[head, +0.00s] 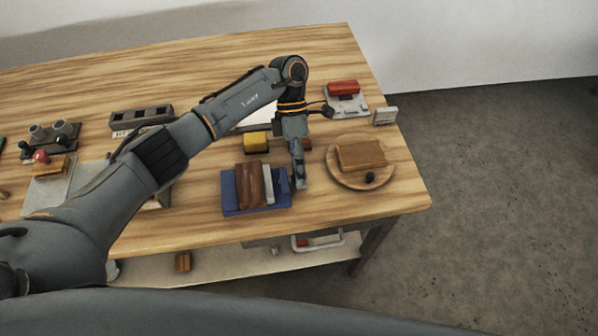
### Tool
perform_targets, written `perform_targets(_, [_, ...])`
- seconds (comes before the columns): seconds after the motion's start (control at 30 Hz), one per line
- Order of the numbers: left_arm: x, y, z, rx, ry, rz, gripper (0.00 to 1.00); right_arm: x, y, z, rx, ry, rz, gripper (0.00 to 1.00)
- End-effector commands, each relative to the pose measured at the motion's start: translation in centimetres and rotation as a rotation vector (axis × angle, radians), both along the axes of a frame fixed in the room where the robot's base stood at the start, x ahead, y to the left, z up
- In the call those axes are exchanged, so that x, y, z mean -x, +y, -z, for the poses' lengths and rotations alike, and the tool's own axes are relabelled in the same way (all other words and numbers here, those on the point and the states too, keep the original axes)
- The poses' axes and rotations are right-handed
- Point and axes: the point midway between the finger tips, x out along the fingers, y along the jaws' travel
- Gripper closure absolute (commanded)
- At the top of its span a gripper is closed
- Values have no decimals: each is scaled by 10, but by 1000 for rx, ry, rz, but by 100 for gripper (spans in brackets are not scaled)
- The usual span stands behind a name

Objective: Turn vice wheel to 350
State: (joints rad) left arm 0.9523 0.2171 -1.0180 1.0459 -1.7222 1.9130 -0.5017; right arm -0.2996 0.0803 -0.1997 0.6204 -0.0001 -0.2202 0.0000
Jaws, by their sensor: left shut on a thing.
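A blue base (230,204) with upright brown blocks (249,184) and a pale grey plate (268,184) sits near the table's front edge; it looks like the vice. My left gripper (300,184) points down at the right end of this blue body. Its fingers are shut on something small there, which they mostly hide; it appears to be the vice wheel. No wheel rim or number scale can be made out. My right gripper is out of view.
A round wooden board (340,178) with a wooden block and black knob lies close on the right. A yellow block (256,142) and a red-topped grey device (344,90) are behind. A long grey holder (141,117) stands at left.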

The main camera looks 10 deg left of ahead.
Motion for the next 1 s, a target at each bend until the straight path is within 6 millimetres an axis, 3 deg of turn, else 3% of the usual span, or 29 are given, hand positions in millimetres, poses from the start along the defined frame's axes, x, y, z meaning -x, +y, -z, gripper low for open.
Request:
perform_targets(0.2, [0, 1, 1, -3, 1, 0, 90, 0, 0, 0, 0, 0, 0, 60])
perform_targets(0.23, [0, 1, 1, -3, 1, 0, 54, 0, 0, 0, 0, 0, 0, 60])
perform_targets(0.33, [0, 1, 1, -3, 1, 0, 35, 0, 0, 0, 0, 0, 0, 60])
perform_targets(0.73, [-4, 1, -5, -1, -1, -1, 35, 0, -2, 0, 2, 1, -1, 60])
perform_targets(1.0, [-33, 10, -45, -2, -3, -2, 35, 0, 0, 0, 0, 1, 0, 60])
